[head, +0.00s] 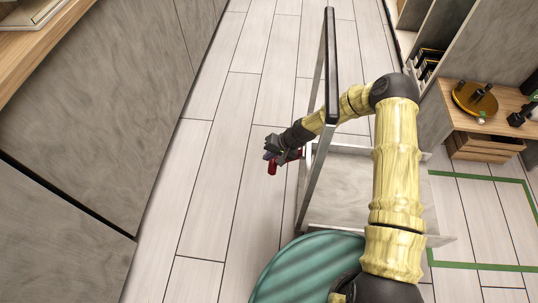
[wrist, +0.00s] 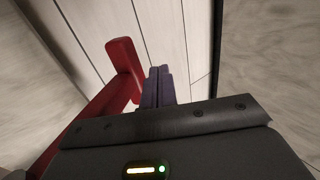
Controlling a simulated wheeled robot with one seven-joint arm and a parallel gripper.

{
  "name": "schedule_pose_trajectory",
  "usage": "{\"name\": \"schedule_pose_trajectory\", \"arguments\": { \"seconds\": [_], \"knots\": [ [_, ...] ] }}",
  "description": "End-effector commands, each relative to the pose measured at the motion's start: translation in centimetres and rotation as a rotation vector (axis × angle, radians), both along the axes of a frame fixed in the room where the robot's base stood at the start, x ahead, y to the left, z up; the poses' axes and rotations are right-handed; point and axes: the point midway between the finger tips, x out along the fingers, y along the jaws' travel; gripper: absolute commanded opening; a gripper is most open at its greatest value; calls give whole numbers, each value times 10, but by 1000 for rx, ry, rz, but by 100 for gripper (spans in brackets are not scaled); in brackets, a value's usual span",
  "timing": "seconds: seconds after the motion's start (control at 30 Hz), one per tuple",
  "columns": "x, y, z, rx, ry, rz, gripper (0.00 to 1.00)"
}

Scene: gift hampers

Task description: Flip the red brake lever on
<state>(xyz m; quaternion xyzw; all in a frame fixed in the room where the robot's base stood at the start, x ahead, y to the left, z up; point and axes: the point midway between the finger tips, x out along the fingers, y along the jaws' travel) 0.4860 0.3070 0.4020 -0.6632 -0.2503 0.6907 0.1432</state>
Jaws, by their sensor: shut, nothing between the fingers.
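The red brake lever (head: 272,167) shows beside the left side of a grey cart frame in the head view, partly hidden by my gripper (head: 270,149). In the wrist view the red lever (wrist: 122,62) rises from the lower left and bends to a raised end left of centre. My gripper's fingers (wrist: 158,76) are shut together and empty, just right of the lever's raised end. I cannot tell whether they touch it. The lever's mount is not clearly visible.
The cart has a tall dark-topped handle (head: 331,65) and a flat grey deck (head: 350,200); my arm reaches across the handle frame. A grey counter (head: 100,110) stands left, with clear plank floor between. A wooden shelf unit (head: 462,110) stands right, near a green floor outline (head: 480,266).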

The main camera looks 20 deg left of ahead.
Motion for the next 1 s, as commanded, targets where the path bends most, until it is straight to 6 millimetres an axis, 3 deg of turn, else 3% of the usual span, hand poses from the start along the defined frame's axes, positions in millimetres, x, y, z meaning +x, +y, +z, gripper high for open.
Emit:
{"name": "schedule_pose_trajectory", "arguments": {
  "seconds": [0.07,0.23,1.0],
  "knots": [
    [-1,-6,-4,-8,5,-2,0],
    [1,-15,12,-8,5,-4,0],
    [12,-86,139,0,-2,-2,0]
  ]
}}
